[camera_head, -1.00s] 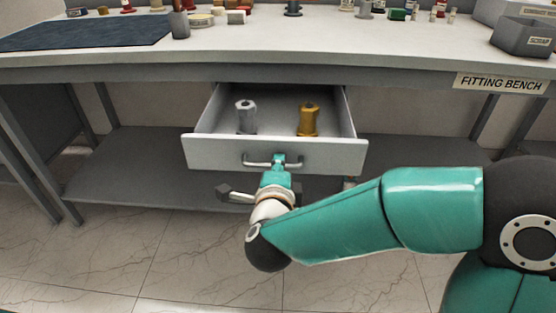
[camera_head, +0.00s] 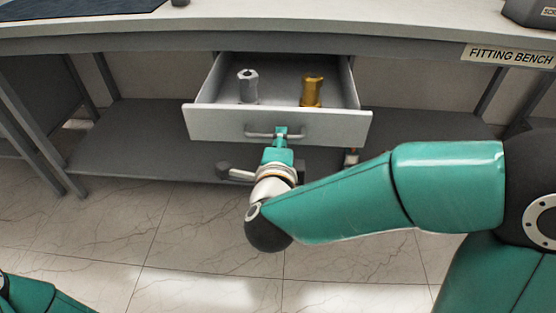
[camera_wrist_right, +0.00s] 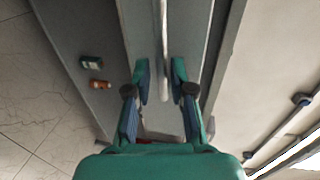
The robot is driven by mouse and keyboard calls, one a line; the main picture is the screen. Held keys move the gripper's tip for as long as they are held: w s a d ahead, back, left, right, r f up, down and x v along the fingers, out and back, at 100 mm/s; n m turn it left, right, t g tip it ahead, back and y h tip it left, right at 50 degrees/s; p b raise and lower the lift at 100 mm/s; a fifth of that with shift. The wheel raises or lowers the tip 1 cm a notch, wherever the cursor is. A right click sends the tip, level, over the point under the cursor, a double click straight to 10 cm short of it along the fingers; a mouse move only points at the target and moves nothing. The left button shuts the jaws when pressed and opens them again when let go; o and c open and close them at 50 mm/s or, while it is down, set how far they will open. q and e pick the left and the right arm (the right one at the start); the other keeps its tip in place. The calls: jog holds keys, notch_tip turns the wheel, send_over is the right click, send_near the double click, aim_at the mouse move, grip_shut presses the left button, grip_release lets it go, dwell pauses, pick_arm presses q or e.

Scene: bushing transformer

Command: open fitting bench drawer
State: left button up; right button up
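The fitting bench drawer (camera_head: 215,122) stands pulled out under the bench top (camera_head: 300,22). Its inside shows, with a silver hexagonal fitting (camera_head: 248,87) and a gold fitting (camera_head: 312,92) standing upright in it. The drawer's bar handle (camera_head: 258,135) is on the front panel; it also shows in the right wrist view (camera_wrist_right: 163,40). My right gripper (camera_head: 281,132) is at the middle of the handle. In the wrist view its fingers (camera_wrist_right: 160,82) are apart, one on each side of the bar, with visible gaps. My left gripper is out of view; only part of that arm shows at bottom left.
A lower grey shelf (camera_head: 120,150) runs beneath the drawer. The marble-patterned floor (camera_head: 190,245) before the bench is clear.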

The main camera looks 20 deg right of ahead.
jog(key=v, duration=1)
jog(key=shift+d+f, duration=0.1)
jog(key=shift+f, duration=0.05)
